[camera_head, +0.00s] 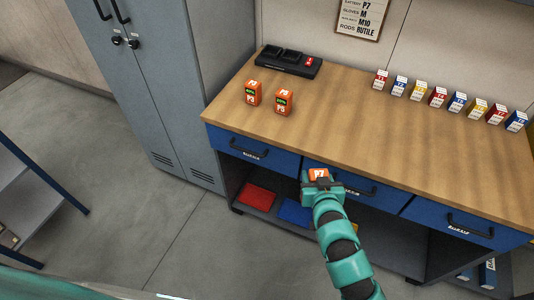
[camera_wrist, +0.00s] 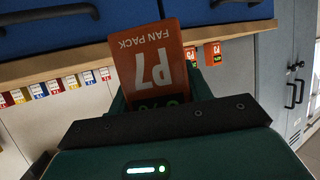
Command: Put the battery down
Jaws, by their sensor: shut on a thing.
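My gripper (camera_head: 320,184) is shut on an orange battery (camera_head: 318,174) marked P7, in front of the workbench's blue drawers. In the wrist view the battery (camera_wrist: 152,62) reads "P7 FAN PACK", upside down, and its lower end is hidden by the gripper (camera_wrist: 160,110). Two more orange batteries, one at left (camera_head: 253,92) and one at right (camera_head: 284,102), stand on the wooden bench top (camera_head: 350,130). A black charger (camera_head: 288,62) lies at the back left of the bench top. A sign (camera_head: 360,17) on the wall lists battery P7.
A row of several small coloured boxes (camera_head: 438,97) stands along the bench's back edge. A red bin (camera_head: 257,197) and a blue bin (camera_head: 295,211) sit on the shelf below. A grey locker (camera_head: 165,80) adjoins the bench at left. The middle of the bench top is clear.

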